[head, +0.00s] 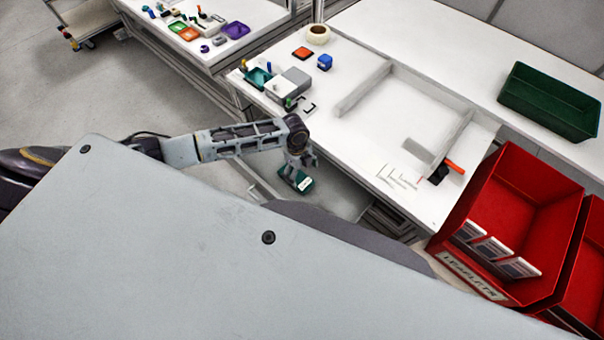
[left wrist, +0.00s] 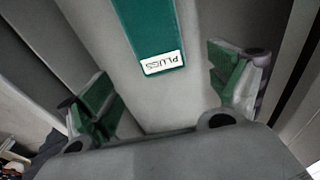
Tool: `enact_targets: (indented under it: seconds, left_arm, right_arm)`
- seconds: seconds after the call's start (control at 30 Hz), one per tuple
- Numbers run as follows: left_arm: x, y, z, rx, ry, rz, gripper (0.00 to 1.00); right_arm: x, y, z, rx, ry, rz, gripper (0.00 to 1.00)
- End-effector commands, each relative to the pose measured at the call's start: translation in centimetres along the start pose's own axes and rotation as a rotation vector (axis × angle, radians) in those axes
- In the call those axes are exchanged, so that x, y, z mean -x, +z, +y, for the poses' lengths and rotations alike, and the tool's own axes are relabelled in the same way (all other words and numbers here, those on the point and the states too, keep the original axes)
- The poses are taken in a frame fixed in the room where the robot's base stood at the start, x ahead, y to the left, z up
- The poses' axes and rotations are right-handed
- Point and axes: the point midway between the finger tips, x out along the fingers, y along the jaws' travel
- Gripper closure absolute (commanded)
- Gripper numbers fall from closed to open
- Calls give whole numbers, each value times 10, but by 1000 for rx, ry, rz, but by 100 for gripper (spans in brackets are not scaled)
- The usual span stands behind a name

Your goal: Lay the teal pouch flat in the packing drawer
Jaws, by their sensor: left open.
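The teal pouch (head: 298,181) shows just below my left gripper (head: 300,160) in the head view, partly hidden by its fingers. In the left wrist view the teal pouch (left wrist: 150,30) appears to lie flat on a pale grey surface, its white "PLUGS" label towards me and its far end cut off by the frame. The packing drawer (head: 345,197) is the open grey drawer under the table's front edge, and the pouch appears inside it. My left gripper's fingers (left wrist: 165,92) are spread wide, with no pouch between their pads. My right gripper is not in view.
The white table (head: 365,140) above the drawer holds a low grey frame (head: 362,90), boxes and small parts. Red bins (head: 520,215), one labelled "LEAFLETS", stand at the right. A dark green crate (head: 548,100) stands on the back table. Drawer walls flank the gripper.

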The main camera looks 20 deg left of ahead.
Motion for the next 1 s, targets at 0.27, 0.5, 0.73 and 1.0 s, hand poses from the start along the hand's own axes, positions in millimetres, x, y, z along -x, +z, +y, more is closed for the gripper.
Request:
enact_targets:
  seconds: [0.27, 0.5, 0.73, 1.0]
  left_arm:
    - [40, 1, 0, -1, -3, -2, 9]
    - [74, 0, -1, -2, -3, 0, 9]
    - [93, 1, -1, -1, -2, -1, 9]
    - [96, 0, 0, 0, -1, 0, 9]
  right_arm:
    - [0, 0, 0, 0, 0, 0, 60]
    - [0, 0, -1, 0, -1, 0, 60]
    - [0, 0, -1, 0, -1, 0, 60]
    - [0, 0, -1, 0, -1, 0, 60]
